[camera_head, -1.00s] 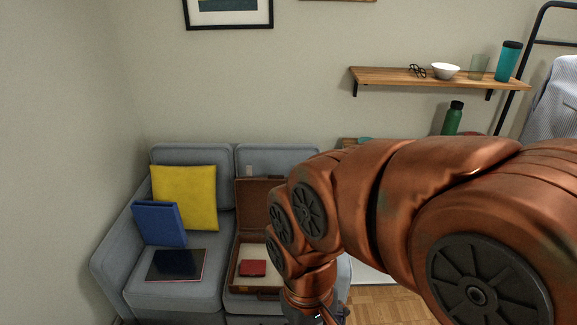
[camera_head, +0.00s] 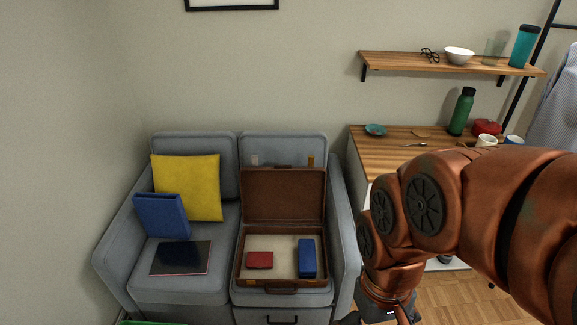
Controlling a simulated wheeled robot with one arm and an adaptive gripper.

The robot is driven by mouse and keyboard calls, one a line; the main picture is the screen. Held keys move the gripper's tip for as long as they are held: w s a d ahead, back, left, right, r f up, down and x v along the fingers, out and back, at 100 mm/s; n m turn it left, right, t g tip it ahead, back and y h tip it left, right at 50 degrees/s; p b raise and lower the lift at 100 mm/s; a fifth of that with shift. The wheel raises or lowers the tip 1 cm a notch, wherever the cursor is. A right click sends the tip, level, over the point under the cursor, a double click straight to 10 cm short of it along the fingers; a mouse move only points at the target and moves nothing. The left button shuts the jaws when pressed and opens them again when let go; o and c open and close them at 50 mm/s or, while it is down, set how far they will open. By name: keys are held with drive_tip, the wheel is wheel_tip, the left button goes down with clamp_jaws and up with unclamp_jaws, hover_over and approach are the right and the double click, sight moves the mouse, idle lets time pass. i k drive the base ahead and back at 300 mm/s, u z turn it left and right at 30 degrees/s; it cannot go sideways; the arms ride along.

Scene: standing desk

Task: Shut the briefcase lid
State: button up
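The brown briefcase (camera_head: 238,278) lies open on the right seat of the grey sofa. Its lid (camera_head: 283,195) stands upright against the sofa back, hinged at the rear edge of the base. A red item (camera_head: 260,260) and a blue item (camera_head: 307,258) lie inside on the pale lining. The briefcase handle is at the front edge. My gripper (camera_head: 375,318) is at the bottom edge of the view, right of the briefcase and apart from it. It is mostly cut off, so its fingers cannot be judged.
The sofa (camera_head: 185,288) also holds a yellow cushion (camera_head: 204,175), a blue binder (camera_head: 162,216) and a dark flat laptop or folder (camera_head: 181,258). Right of it stands a wooden desk (camera_head: 385,155) with a green bottle (camera_head: 462,111), dishes and mugs. A wall shelf (camera_head: 400,62) is above.

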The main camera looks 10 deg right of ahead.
sight(278, 194)
drive_tip(key=u, duration=0.45)
drive_tip(key=k, duration=0.55)
drive_tip(key=z, duration=0.3)
drive_tip(key=i, duration=1.45)
drive_tip(key=u, duration=0.75)
